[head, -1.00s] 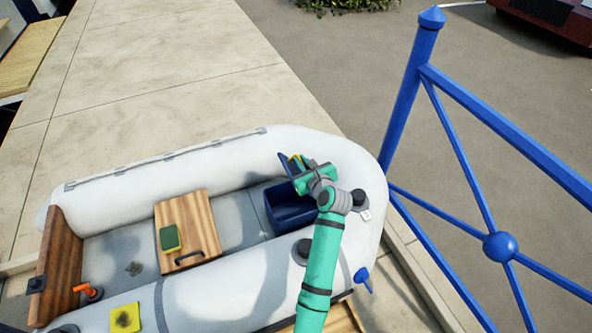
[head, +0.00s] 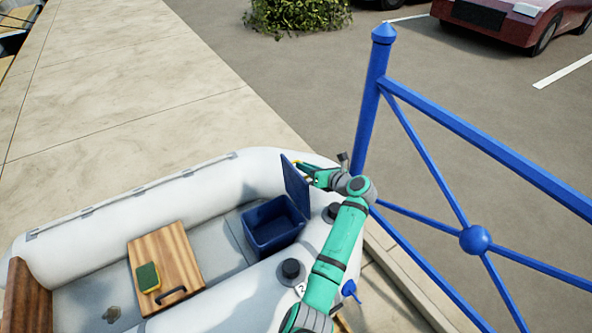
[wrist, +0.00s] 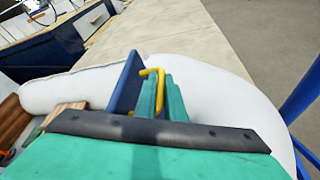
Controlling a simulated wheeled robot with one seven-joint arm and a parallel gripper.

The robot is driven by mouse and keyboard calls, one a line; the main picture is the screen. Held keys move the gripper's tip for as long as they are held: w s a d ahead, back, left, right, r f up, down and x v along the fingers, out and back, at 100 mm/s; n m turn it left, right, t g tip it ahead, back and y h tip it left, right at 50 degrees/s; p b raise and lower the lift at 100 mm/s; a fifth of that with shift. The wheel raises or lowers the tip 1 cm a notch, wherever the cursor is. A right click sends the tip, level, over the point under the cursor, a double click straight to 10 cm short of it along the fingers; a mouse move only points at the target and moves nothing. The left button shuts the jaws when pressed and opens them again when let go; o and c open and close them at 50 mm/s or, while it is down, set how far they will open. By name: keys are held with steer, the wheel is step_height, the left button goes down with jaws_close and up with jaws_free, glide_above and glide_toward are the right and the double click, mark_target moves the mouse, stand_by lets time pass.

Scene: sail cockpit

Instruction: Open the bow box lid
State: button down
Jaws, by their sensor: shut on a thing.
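The blue bow box (head: 272,236) sits on the floor of the white inflatable boat, near its bow. Its blue lid (head: 295,185) stands up steeply on the bow side, and the inside of the box shows. My gripper (head: 302,167) is at the upper part of the lid, on its right side. In the wrist view the lid (wrist: 126,84) shows edge-on, left of my green fingers. My gripper (wrist: 158,88) is shut on the yellow lid handle (wrist: 154,73). The fingers partly hide the handle.
The boat's white tube (head: 90,222) surrounds the box. A wooden seat board (head: 177,252) with a green and yellow sponge (head: 148,277) lies left of it. A blue railing (head: 372,110) stands close to the right of my arm. Pale paving (head: 120,120) lies behind.

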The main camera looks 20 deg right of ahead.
steer(key=shift+s+d+f, duration=0.25)
steer(key=shift+d+f, duration=0.05)
steer(key=shift+f, duration=0.3)
steer(key=c, duration=1.8)
jaws_free()
steer(key=shift+c, duration=0.2)
steer(key=shift+w+a+r, duration=0.1)
steer(key=shift+r, duration=0.1)
